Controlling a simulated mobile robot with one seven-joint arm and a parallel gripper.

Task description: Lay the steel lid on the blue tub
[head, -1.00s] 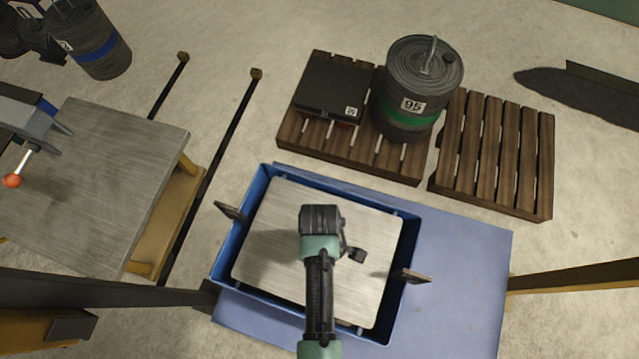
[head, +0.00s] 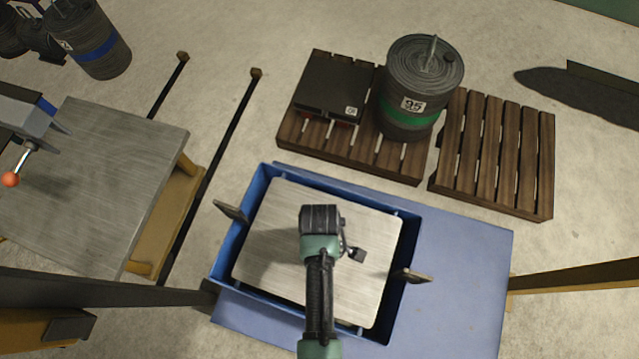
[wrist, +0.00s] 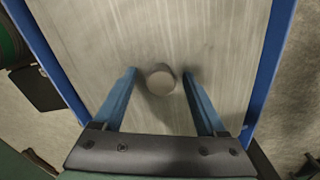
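The steel lid (head: 275,225) is a brushed grey plate lying within the outline of the blue tub (head: 259,186), turned at nearly the same angle. Blue tub wall shows along its left and far sides, with a dark gap at the right. I cannot tell whether the lid fully rests on the tub. In the wrist view the lid (wrist: 105,45) fills the middle, with blue edges on both sides. Its round knob (wrist: 160,78) stands between the two blue fingers of my gripper (wrist: 160,86). The fingers are apart, with a gap on each side of the knob. My arm hides the near middle of the lid.
Brown tabs (head: 230,210) stick up at the tub's left and right sides. The tub stands on a blue surface (head: 460,270). A steel-topped table (head: 110,180) is at left. A pallet (head: 300,140) with a drum (head: 412,120) and black box (head: 335,85), plus an empty pallet (head: 495,150), lie behind.

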